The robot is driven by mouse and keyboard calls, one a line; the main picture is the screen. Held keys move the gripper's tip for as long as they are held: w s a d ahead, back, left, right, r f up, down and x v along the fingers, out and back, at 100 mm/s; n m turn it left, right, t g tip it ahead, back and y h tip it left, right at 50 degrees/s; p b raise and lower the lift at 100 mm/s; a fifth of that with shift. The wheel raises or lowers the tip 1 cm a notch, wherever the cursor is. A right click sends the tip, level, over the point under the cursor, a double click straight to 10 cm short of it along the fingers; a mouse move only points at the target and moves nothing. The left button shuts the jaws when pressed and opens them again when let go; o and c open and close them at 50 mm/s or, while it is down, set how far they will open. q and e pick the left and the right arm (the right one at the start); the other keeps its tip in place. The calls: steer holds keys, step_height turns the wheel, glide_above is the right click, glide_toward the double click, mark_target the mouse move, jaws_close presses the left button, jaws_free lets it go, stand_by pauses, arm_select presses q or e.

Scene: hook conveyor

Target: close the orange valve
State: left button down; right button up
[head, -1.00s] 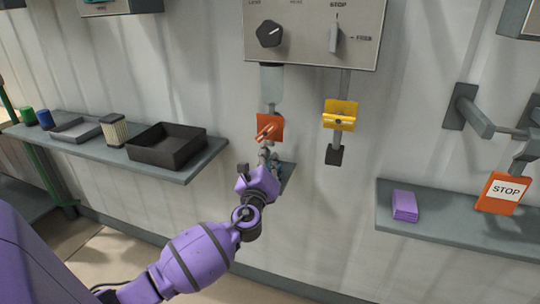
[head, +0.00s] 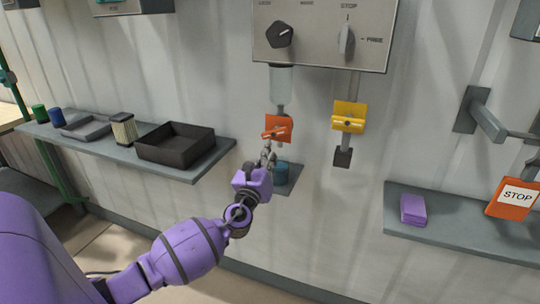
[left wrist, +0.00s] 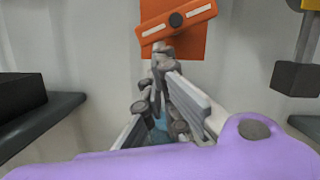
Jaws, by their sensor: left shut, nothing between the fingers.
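The orange valve (head: 277,130) is on the pipe under the control box on the wall, in the middle of the head view. Its handle is tilted slightly, left end lower, in the left wrist view (left wrist: 178,20). My left gripper (head: 267,150) is shut and empty, just below the valve. In the left wrist view its fingertips (left wrist: 163,50) lie at the lower edge of the orange handle; I cannot tell whether they touch it. My right gripper is not in view.
A yellow valve (head: 348,116) hangs to the right. A blue cup (head: 281,172) stands on a small shelf below the orange valve. A left shelf holds a black tray (head: 175,145). A right shelf (head: 450,226) holds a purple block (head: 413,209) and an orange STOP sign (head: 514,197).

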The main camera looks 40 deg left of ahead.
arm_select(q)
steer(key=shift+s+a+r+m+h, duration=0.15)
steer(key=shift+a+m, duration=0.1)
steer(key=shift+m, duration=0.2)
steer(key=shift+w+a+r+m+h, duration=0.1)
steer(key=shift+a+m+h, duration=0.1)
steer(key=shift+m, duration=0.25)
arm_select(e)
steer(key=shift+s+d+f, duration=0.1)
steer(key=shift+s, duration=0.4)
arm_select(q)
steer(key=shift+s+a+m, duration=0.1)
steer(key=shift+a+m, duration=0.1)
steer(key=shift+m, duration=0.3)
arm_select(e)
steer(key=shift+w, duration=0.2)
arm_select(q)
steer(key=shift+a+r+m+h, duration=0.1)
steer(key=shift+m+h, duration=0.25)
steer(key=shift+m, duration=0.05)
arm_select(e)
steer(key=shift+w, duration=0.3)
arm_select(q)
steer(key=shift+a, duration=0.1)
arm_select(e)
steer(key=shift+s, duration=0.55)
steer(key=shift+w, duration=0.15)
